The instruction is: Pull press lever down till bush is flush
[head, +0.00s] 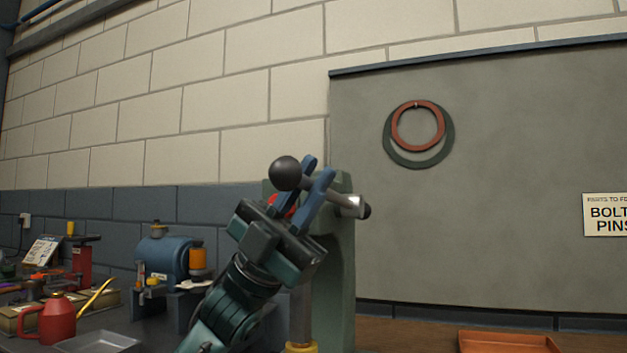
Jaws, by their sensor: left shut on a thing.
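The press (338,270) is a green frame standing in the middle of the view. A grey upright rod (300,315) shows below, with a yellow ring (301,347) at the picture's bottom edge. I cannot make out the bush or whether it is flush. My right gripper is out of view.
On the left bench stand a blue machine (165,258), a red oil can (57,318), a grey tray (98,343) and small tools. An orange tray (507,342) lies at the lower right. Two rings (418,128) hang on the grey wall panel.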

